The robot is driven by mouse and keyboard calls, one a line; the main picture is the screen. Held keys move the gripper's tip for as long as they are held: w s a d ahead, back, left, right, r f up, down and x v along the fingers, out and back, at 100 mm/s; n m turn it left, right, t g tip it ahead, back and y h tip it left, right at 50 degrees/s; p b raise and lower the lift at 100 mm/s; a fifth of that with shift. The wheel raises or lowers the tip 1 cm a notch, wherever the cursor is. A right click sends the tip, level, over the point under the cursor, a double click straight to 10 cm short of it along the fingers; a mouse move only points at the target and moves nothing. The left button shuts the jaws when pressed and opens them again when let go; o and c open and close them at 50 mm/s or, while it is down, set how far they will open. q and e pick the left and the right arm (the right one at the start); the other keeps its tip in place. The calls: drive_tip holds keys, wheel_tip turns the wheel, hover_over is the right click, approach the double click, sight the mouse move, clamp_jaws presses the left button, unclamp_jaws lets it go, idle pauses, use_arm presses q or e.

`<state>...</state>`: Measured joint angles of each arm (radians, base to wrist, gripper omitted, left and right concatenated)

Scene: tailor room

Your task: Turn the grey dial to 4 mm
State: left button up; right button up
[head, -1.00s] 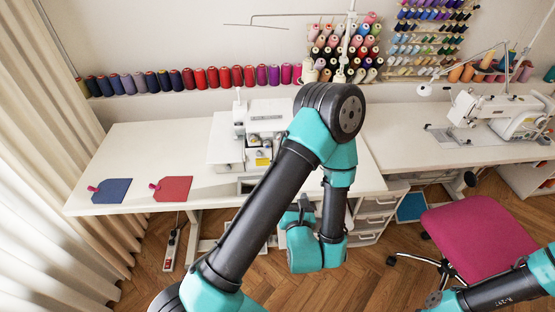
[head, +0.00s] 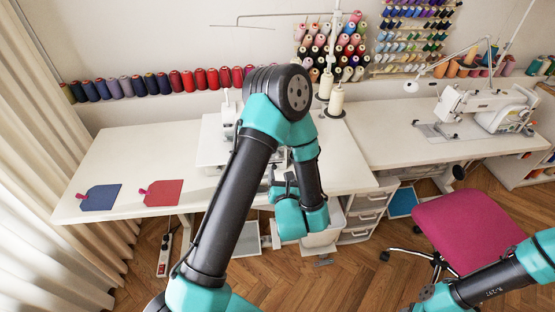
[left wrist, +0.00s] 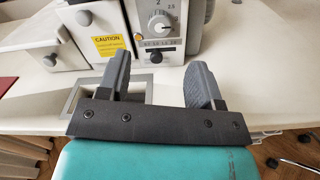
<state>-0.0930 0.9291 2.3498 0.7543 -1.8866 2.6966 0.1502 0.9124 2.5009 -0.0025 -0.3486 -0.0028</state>
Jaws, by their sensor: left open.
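The grey dial (left wrist: 160,22) shows in the left wrist view, on the front of a white sewing machine (left wrist: 107,16), with numbers such as 2 and 2.5 printed around it. The exact setting is too small to read. My left gripper (left wrist: 159,60) is open and empty, its two dark fingers apart, just below and in front of the dial, not touching it. In the head view my left gripper (head: 281,180) is at the machine's front, and my arm hides most of the machine and the dial. My right gripper is out of view.
The white table (head: 130,150) holds a blue tag (head: 100,198) and a red tag (head: 163,193) at its left. A yellow caution label (left wrist: 110,45) is on the machine. Another sewing machine (head: 487,108) stands at the right. A pink chair (head: 470,230) is on the floor.

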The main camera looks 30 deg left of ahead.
use_arm(q)
drive_tip(key=x, duration=0.8)
drive_tip(key=shift+w+a, duration=0.2)
drive_tip(key=c, duration=0.9)
